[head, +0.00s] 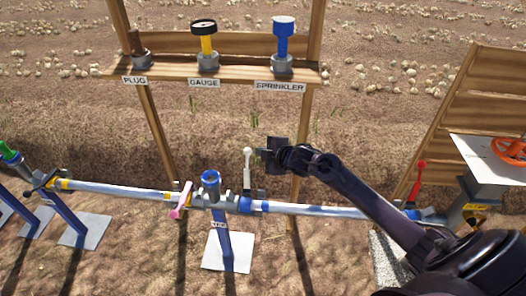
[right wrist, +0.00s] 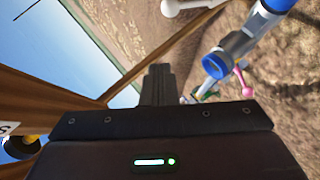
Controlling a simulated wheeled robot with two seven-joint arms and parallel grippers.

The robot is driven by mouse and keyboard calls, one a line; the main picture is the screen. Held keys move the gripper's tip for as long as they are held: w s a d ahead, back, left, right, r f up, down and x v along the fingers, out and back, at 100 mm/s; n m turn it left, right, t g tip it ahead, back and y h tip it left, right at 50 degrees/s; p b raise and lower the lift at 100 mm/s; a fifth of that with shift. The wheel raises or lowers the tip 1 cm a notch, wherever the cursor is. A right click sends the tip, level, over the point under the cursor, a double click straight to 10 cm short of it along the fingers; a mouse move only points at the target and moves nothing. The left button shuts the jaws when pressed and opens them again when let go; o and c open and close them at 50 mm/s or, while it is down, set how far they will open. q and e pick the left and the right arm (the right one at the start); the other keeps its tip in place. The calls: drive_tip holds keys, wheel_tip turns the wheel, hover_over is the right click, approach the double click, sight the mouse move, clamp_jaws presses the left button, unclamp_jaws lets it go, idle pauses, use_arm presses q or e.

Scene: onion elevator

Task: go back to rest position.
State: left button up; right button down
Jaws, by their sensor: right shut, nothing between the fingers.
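My right gripper (head: 265,154) is in the middle of the head view, just right of the upright white handle (head: 247,165) on the pipe. Its fingers are together and hold nothing; they also show shut in the right wrist view (right wrist: 159,85). In the head view I cannot tell whether it touches the white handle. In the right wrist view the white handle (right wrist: 190,4) is at the top edge, apart from the fingers. My left gripper is in neither view.
A pipe (head: 115,189) runs across, with a blue open fitting (head: 210,178), a pink handle (head: 181,199) and a red handle (head: 418,178). Behind, a wooden shelf (head: 170,72) holds the plug (head: 138,51), gauge (head: 206,45) and sprinkler (head: 283,43). An orange wheel (head: 511,149) is at right.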

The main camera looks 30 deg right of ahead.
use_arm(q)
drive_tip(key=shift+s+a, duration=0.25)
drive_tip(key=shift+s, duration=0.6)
use_arm(e)
drive_tip(key=shift+s+d+r, duration=0.1)
drive_tip(key=shift+s+r, duration=0.05)
drive_tip(key=shift+s, duration=0.1)
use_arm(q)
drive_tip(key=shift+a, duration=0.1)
